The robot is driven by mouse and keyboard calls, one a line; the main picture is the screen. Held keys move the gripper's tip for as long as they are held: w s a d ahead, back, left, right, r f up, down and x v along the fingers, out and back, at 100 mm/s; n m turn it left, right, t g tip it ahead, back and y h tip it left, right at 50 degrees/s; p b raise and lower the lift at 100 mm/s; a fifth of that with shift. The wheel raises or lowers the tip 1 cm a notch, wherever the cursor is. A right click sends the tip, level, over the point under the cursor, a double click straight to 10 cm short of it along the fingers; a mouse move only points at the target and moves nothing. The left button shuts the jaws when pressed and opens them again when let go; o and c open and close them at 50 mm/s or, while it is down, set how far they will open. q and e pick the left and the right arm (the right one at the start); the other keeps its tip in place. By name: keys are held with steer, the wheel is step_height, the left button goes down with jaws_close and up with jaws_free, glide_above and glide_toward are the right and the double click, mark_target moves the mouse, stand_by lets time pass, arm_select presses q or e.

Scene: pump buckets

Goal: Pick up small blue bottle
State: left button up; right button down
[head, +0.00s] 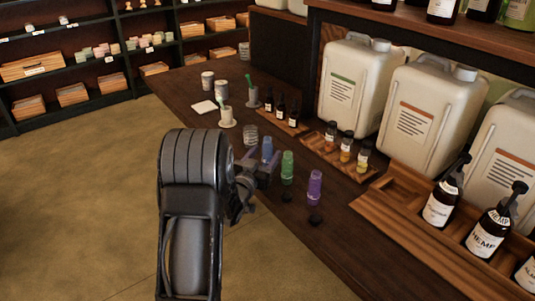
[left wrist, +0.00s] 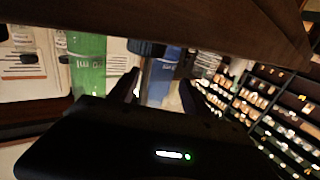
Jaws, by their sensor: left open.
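The small blue bottle (head: 267,149) stands on the dark wooden counter, left of a green bottle (head: 287,167) and a purple bottle (head: 315,187). My left gripper (head: 264,166) is at the blue bottle, and its fingers partly hide the bottle's lower part. In the left wrist view, which is turned over, the blue bottle (left wrist: 160,78) shows between the two spread fingers of my left gripper (left wrist: 157,92). The gripper is open, and I cannot tell whether a finger touches the bottle. The green bottle (left wrist: 88,65) is close beside one finger. My right gripper is not in view.
Behind stand wooden trays with amber bottles (head: 346,150) and dark bottles (head: 280,107), and large white jugs (head: 352,85). Pump bottles (head: 489,235) stand at the right. A clear glass (head: 250,134) is just left of the blue bottle.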

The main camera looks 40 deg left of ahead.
arm_select(q)
steer(key=x, duration=0.2)
steer(key=shift+w+a, duration=0.1)
steer(key=shift+w, duration=0.2)
steer(key=shift+c, duration=0.4)
jaws_close()
stand_by(0.4)
